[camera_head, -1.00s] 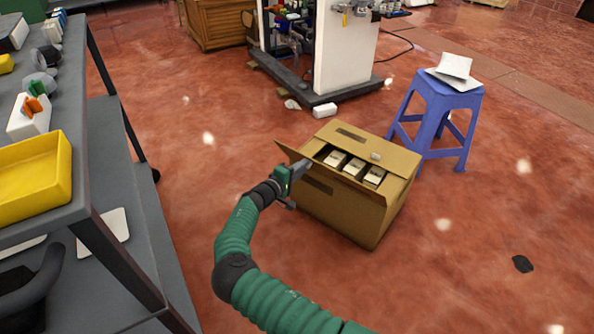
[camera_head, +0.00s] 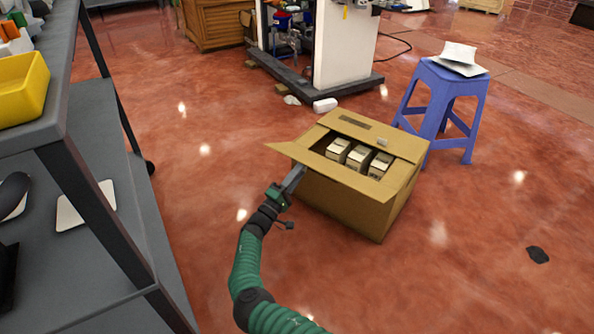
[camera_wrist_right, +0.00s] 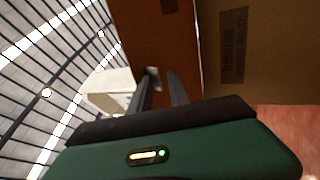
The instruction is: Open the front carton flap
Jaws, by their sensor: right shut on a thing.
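The open brown carton (camera_head: 340,205) stands on the floor with several small boxes (camera_head: 358,157) inside. Its front flap (camera_head: 345,178) runs along the near side of the opening. My right gripper (camera_head: 298,174) is at the near left corner of the carton and is shut on the front flap. In the right wrist view, the two dark fingers (camera_wrist_right: 163,88) are close together against a brown cardboard panel (camera_wrist_right: 160,40). The exact grip on the edge is hard to make out there. My left gripper is not in view.
A blue stool (camera_head: 440,100) with papers on it stands close behind the carton at the right. A grey shelf cart (camera_head: 95,180) is at the left. A machine on a dark base (camera_head: 310,85) stands behind.

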